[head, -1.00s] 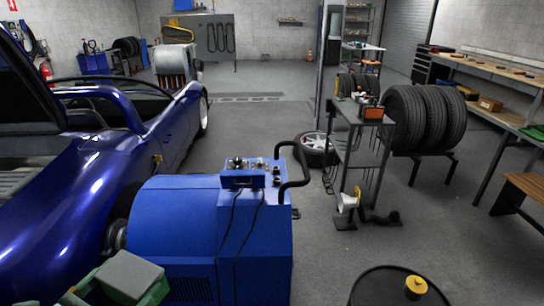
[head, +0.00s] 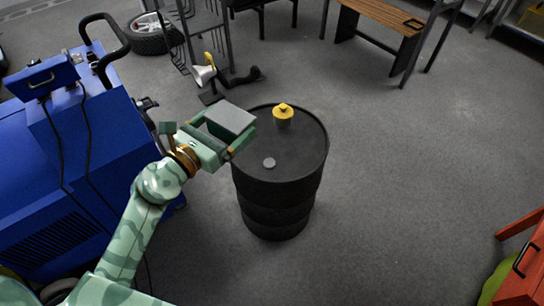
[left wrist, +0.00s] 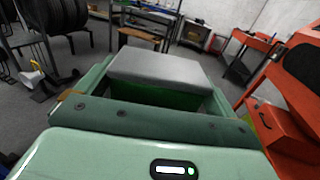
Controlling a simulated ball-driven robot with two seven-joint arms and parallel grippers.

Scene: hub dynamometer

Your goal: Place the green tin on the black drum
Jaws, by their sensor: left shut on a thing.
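The green tin has a grey top (head: 230,117) and a green side, which shows in the left wrist view (left wrist: 150,97). My left gripper (head: 228,132) is shut on it, with a finger on either side. In the head view the tin overlaps the left rim of the black drum (head: 278,203); it appears held above it, though the height is hard to tell. The drum stands upright on the floor. My right gripper is not in view.
A yellow-topped item (head: 283,114) stands at the back of the drum top, and a small grey disc (head: 269,163) lies near its middle. A blue machine (head: 70,170) stands left. A red cabinet (head: 525,265) is at lower right. The floor right of the drum is clear.

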